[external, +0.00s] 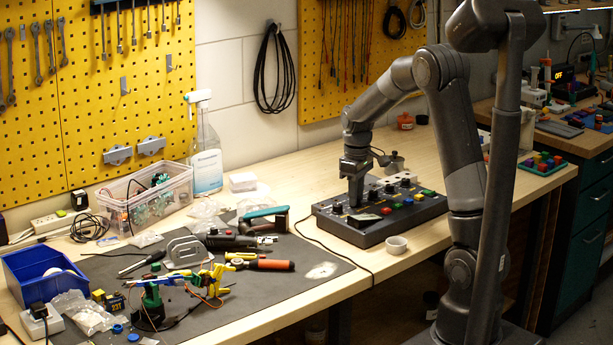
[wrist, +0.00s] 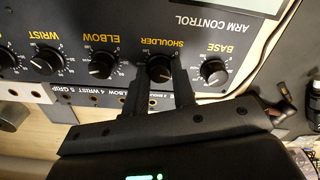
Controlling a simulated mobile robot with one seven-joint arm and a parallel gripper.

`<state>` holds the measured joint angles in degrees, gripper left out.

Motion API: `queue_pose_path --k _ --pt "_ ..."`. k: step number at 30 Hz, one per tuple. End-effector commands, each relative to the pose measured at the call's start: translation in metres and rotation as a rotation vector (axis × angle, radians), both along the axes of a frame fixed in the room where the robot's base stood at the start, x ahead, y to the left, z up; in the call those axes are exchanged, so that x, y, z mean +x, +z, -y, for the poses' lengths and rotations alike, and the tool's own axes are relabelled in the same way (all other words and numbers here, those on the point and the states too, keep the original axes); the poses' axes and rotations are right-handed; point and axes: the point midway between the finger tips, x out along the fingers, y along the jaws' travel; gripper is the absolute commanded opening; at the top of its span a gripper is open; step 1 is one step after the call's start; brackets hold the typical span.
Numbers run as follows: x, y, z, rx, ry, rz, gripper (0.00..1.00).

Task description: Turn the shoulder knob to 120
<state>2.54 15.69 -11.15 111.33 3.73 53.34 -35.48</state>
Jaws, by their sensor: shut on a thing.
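The control panel (external: 374,232) is a dark box on the wooden bench, with a row of black knobs and several coloured buttons. In the wrist view the panel appears upside down, lettered ARM CONTROL. The black shoulder knob (wrist: 159,68) is under the SHOULDER label, between the elbow knob (wrist: 102,65) and the base knob (wrist: 213,71). My gripper (wrist: 158,75) is shut on the shoulder knob, one finger on each side. I cannot read its pointer angle. In the external view my gripper (external: 356,195) reaches down to the panel's left part and hides the knob.
A small white cup (external: 396,245) stands in front of the panel. A black cable runs along its left side. A grey mat (external: 325,272) with tools and parts lies to the left. The wood behind the panel is mostly free.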

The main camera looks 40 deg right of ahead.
Motion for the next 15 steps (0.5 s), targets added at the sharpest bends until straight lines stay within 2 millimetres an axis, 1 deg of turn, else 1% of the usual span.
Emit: queue_pose_path --k 15 --pt "0.0006 0.0006 0.0000 0.001 -0.491 0.002 0.01"
